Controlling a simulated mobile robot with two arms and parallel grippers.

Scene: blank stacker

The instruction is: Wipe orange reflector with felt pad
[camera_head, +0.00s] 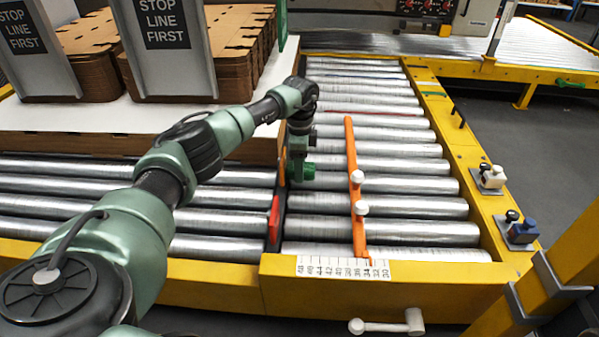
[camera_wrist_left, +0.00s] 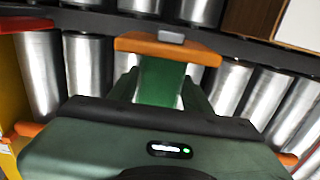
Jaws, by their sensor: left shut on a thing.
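My left gripper (camera_head: 299,158) hangs over the black guide rail, pointing down. In the left wrist view the gripper (camera_wrist_left: 160,95) is shut on a green felt pad (camera_wrist_left: 161,79). The orange reflector (camera_wrist_left: 150,44), with a grey piece at its middle, lies at the pad's far end, against the black rail. Pad and reflector meet in the picture; I cannot tell whether they touch. In the head view only a thin orange strip of the reflector (camera_head: 282,166) shows beside the gripper. My right gripper is not in view.
An orange bar (camera_head: 353,190) with white knobs crosses the rollers to the right. A red block (camera_head: 274,217) sits on the rail's near end. Cardboard stacks (camera_head: 235,50) and sign plates stand at upper left. A yellow frame (camera_head: 460,150) edges the conveyor.

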